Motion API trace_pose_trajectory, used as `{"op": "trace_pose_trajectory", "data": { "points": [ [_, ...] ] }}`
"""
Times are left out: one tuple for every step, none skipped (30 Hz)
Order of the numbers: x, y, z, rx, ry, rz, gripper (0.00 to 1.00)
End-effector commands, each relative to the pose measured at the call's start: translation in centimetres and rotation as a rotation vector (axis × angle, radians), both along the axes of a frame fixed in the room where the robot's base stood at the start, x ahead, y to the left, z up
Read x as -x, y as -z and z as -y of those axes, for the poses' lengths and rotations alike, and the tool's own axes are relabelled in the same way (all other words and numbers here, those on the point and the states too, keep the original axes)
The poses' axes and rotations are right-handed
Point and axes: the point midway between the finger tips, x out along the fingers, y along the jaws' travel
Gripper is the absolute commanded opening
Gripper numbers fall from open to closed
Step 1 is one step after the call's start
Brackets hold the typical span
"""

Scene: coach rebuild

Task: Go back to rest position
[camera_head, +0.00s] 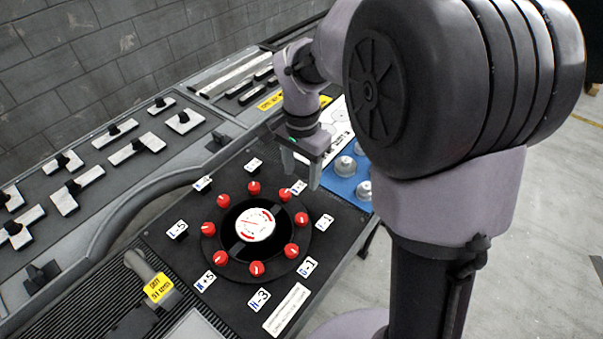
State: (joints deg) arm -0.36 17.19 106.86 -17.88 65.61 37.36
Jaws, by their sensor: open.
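My gripper (301,172) points down over the upper right part of the black dial panel (190,250). Its two fingers are apart, with nothing seen between them. Beneath and to the left of it, a ring of several red knobs (254,188) surrounds a white and red round gauge (255,224). Labelled white tags (259,299) stand around the ring. The large joint of my arm fills the right of the view and hides what lies behind it.
A blue panel with silver knobs (345,166) lies right of the gripper, partly hidden by my arm. A grey lever with a yellow tag (158,287) is at lower left. A switch console (110,150) runs along the block wall (110,50). Open floor (530,220) lies right.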

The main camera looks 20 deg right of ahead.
Motion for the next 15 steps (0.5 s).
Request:
{"op": "trace_pose_trajectory", "data": {
  "points": [
    [0.0, 0.0, 0.0, 0.000, 0.000, 0.000, 0.53],
    [0.0, 0.0, 0.0, 0.000, 0.000, 0.000, 0.53],
    [0.0, 0.0, 0.0, 0.000, 0.000, 0.000, 0.53],
    [0.0, 0.1, 0.0, 0.000, 0.000, 0.000, 0.53],
    [0.0, 0.0, 0.0, 0.000, 0.000, 0.000, 0.53],
    [0.0, 0.1, 0.0, 0.000, 0.000, 0.000, 0.53],
    [0.0, 0.0, 0.0, -0.001, -0.001, 0.001, 0.53],
    [0.2, -0.3, -0.1, -0.002, -0.006, 0.007, 0.53],
    [0.7, -1.0, -0.2, -0.009, -0.021, 0.024, 0.53],
    [1.4, -1.9, -0.3, -0.015, -0.043, 0.047, 0.53],
    [2.4, -3.0, -0.5, -0.022, -0.073, 0.077, 0.53],
    [4.2, -4.6, -0.8, -0.034, -0.122, 0.126, 0.53],
    [5.7, -5.7, -1.1, -0.043, -0.165, 0.168, 0.53],
    [7.3, -6.7, -1.4, -0.047, -0.211, 0.210, 0.53],
    [9.5, -7.7, -1.8, -0.052, -0.271, 0.268, 0.53]
  ]
}}
